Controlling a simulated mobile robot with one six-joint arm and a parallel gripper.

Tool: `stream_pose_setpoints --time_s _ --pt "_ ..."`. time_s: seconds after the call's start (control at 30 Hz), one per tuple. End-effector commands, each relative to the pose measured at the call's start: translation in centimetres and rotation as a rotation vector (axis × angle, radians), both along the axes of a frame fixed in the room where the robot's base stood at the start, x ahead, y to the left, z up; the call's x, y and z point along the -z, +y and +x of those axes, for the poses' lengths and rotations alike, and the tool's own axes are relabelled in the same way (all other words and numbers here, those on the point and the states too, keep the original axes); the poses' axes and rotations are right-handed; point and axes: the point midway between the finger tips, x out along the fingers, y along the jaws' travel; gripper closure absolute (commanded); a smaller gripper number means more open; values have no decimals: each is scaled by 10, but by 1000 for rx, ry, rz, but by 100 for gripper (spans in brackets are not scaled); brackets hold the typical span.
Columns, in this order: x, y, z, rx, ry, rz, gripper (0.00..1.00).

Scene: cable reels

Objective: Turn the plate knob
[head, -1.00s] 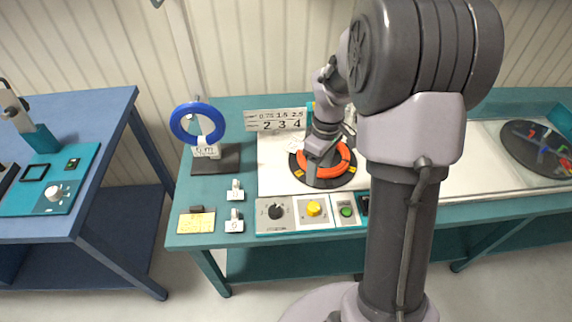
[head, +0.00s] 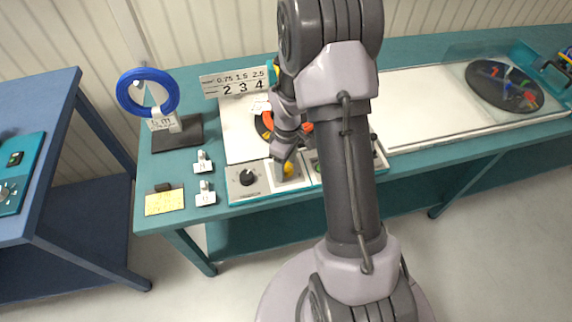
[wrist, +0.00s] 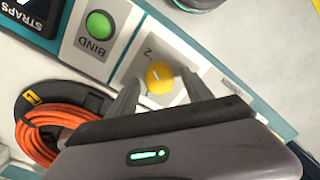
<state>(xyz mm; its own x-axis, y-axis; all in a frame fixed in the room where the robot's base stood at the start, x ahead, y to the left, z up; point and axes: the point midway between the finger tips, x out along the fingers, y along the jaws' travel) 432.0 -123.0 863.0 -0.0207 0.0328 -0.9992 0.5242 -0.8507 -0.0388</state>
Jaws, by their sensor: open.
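A yellow knob (head: 289,168) sits on a pale plate of the control panel, partly hidden by my gripper in the head view. In the wrist view the yellow knob (wrist: 160,78) lies between my fingertips, with a small mark beside it. My gripper (wrist: 163,76) is open, pointing down at the panel, one finger on each side of the knob; I cannot tell whether they touch it. It also shows in the head view (head: 281,164). A black knob (head: 248,178) is on the panel's left plate. No readable label names either one as the plate knob.
A green BIND button (wrist: 99,23) is beside the yellow knob. An orange cable coil (wrist: 45,125) lies on a black turntable behind the panel. A blue coil (head: 148,92) hangs on a stand at left.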

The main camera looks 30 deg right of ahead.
Motion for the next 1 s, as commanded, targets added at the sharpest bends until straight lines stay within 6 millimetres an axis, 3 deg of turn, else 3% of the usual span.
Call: stream_pose_setpoints --time_s 0.1,0.4,0.73,1.0 --pt "0 0 0 0 0 0 43" --pt "-1 0 0 0 0 0 100" --pt "-1 0 0 54 0 0 100" --pt "-1 -1 0 248 -1 1 100"
